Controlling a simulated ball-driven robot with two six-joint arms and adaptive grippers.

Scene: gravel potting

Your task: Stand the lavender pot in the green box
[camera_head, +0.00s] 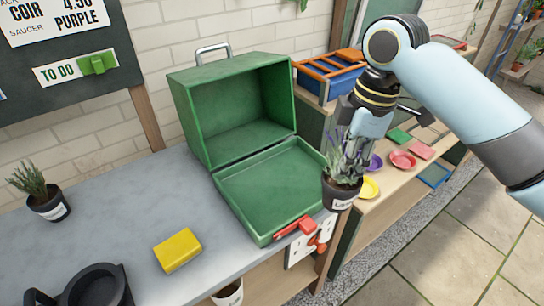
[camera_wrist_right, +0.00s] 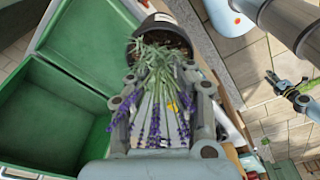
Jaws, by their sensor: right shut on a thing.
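The lavender pot is a dark pot (camera_head: 342,194) with a white label and purple-tipped stems. My right gripper (camera_head: 350,158) is shut on it from above and holds it about upright; the stems hide the exact contact. The pot hangs just right of the green box's front tray, outside it. The green box (camera_head: 233,215) stands open on the grey bench, empty, with its deep half upright at the back. In the right wrist view, the pot (camera_wrist_right: 160,22) shows beyond the fingers (camera_wrist_right: 166,88), and the green box (camera_wrist_right: 70,120) is at left.
A yellow block (camera_head: 177,250) lies left of the box, and a potted herb (camera_head: 48,204) stands at far left. A dark round object (camera_head: 98,288) is at lower left. A lower side bench holds a blue crate (camera_head: 345,83) and coloured saucers (camera_head: 402,160).

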